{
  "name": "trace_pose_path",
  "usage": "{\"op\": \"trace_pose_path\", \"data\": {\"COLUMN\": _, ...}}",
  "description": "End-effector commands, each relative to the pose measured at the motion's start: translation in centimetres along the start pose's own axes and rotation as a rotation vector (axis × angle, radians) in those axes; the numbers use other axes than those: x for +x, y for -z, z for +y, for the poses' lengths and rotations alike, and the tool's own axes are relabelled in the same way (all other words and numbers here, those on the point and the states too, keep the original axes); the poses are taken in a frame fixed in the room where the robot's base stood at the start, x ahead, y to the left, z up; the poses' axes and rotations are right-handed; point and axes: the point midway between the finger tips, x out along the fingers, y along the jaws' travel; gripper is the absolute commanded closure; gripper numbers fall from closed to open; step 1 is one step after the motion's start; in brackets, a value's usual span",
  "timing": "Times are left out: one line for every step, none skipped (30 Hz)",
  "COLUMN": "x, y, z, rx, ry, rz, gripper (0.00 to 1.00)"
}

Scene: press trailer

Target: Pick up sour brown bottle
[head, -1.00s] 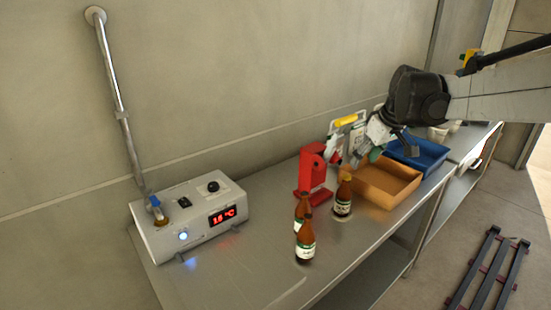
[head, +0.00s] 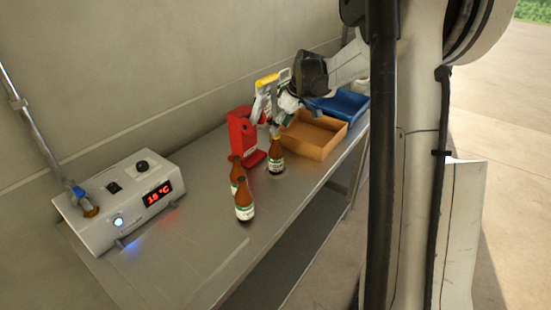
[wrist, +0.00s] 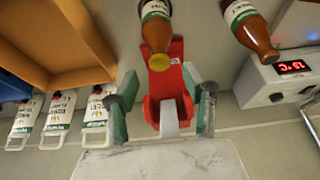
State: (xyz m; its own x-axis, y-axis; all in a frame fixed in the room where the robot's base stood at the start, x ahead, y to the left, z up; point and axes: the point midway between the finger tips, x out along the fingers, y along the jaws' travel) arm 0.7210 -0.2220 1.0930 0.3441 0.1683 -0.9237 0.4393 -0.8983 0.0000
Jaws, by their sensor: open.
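Three brown bottles with green and white labels stand upright on the metal bench in the head view: one by the orange box (head: 276,160), one in the middle, partly hidden (head: 236,174), and one in front (head: 244,205). Their labels are too small to tell which is sour. My gripper (head: 275,127) is open and empty, just above and behind the bottle by the box.
A red stand (head: 242,138) is close behind the bottles; it shows between my fingers in the wrist view. An orange box (head: 325,143) and a blue tray (head: 345,106) lie to the right. White bottles (wrist: 58,113) stand nearby. A grey temperature unit (head: 110,200) is at left.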

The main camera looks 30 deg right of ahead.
Motion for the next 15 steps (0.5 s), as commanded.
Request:
{"op": "trace_pose_path", "data": {"x": 0.5, "y": 0.0, "z": 0.0, "rx": -0.001, "ry": 0.0, "rz": 0.0, "gripper": 0.54}}
{"op": "trace_pose_path", "data": {"x": 0.7, "y": 0.0, "z": -0.1, "rx": -0.001, "ry": 0.0, "rz": 0.0, "gripper": 0.54}}
{"op": "trace_pose_path", "data": {"x": 0.9, "y": 0.0, "z": -0.1, "rx": -0.001, "ry": 0.0, "rz": 0.0, "gripper": 0.54}}
{"op": "trace_pose_path", "data": {"x": 1.0, "y": 0.0, "z": -0.1, "rx": -0.001, "ry": 0.0, "rz": 0.0, "gripper": 0.54}}
{"op": "trace_pose_path", "data": {"x": 1.1, "y": 0.0, "z": 0.0, "rx": -0.001, "ry": 0.0, "rz": 0.0, "gripper": 0.54}}
{"op": "trace_pose_path", "data": {"x": 1.3, "y": 0.0, "z": 0.0, "rx": -0.001, "ry": 0.0, "rz": 0.0, "gripper": 0.54}}
{"op": "trace_pose_path", "data": {"x": 1.6, "y": 0.0, "z": 0.0, "rx": -0.001, "ry": 0.0, "rz": 0.0, "gripper": 0.54}}
{"op": "trace_pose_path", "data": {"x": 1.9, "y": 0.0, "z": 0.0, "rx": -0.001, "ry": 0.0, "rz": 0.0, "gripper": 0.54}}
{"op": "trace_pose_path", "data": {"x": 2.4, "y": -0.1, "z": 0.0, "rx": -0.001, "ry": 0.0, "rz": 0.0, "gripper": 0.54}}
{"op": "trace_pose_path", "data": {"x": 2.8, "y": -0.1, "z": 0.0, "rx": -0.001, "ry": 0.0, "rz": 0.0, "gripper": 0.54}}
{"op": "trace_pose_path", "data": {"x": 3.2, "y": -0.1, "z": 0.0, "rx": -0.001, "ry": 0.0, "rz": 0.0, "gripper": 0.54}}
{"op": "trace_pose_path", "data": {"x": 3.8, "y": -0.2, "z": 0.1, "rx": -0.001, "ry": 0.0, "rz": 0.0, "gripper": 0.54}}
{"op": "trace_pose_path", "data": {"x": 4.2, "y": -0.2, "z": 0.1, "rx": -0.001, "ry": 0.0, "rz": 0.0, "gripper": 0.54}}
{"op": "trace_pose_path", "data": {"x": 4.6, "y": -0.2, "z": 0.1, "rx": -0.001, "ry": 0.0, "rz": 0.0, "gripper": 0.54}}
{"op": "trace_pose_path", "data": {"x": 5.1, "y": -0.2, "z": 0.1, "rx": 0.0, "ry": 0.0, "rz": 0.0, "gripper": 0.54}}
